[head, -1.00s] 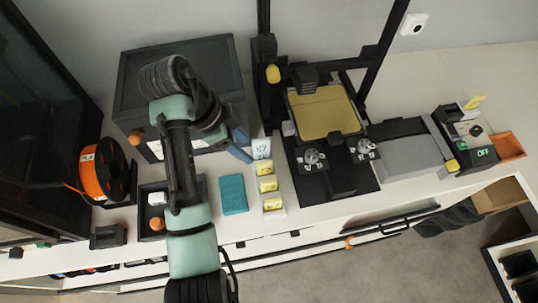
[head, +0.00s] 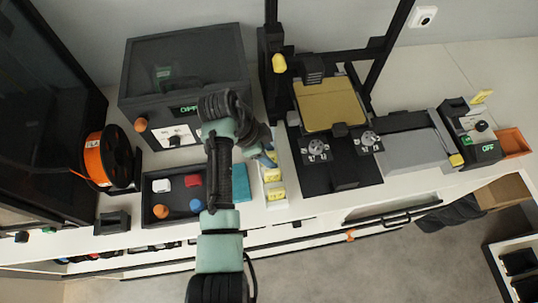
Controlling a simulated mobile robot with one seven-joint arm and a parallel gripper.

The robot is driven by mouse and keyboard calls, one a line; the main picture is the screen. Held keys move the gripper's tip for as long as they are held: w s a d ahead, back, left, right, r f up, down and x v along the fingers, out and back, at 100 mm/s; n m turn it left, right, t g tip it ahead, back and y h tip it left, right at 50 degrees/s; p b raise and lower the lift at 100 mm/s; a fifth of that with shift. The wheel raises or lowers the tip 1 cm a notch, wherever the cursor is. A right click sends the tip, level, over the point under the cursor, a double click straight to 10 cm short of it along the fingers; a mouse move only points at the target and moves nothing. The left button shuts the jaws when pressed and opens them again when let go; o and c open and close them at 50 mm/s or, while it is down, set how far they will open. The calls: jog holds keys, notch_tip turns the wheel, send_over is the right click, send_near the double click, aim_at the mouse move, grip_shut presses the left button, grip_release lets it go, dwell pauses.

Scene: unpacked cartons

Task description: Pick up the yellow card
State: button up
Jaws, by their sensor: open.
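Small yellow cards lie in a short column of white holders on the white counter, left of the printer-like machine. One yellow card (head: 271,175) is just below my gripper in the picture, and another yellow card (head: 276,194) is nearer the counter's front. A further yellow card (head: 481,97) stands tilted at the top of the dark control box at the right. My gripper (head: 268,158) is open, over the far end of the column, with a blue part showing. It hides the farther holders. I cannot tell whether it touches any card.
A teal pad (head: 240,182) lies partly behind my arm. A dark tray (head: 153,217) with red, white, blue and orange pieces is to its left. The black machine with a gold plate (head: 330,106) stands close to the right. A dark box (head: 185,70) stands behind.

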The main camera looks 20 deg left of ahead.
aim_at(269, 153)
grip_shut()
jog(key=shift+r, duration=0.1)
dwell(0.4)
notch_tip(269, 153, up, 10)
jog(key=shift+f+b, duration=0.1)
jog(key=shift+b, duration=0.6)
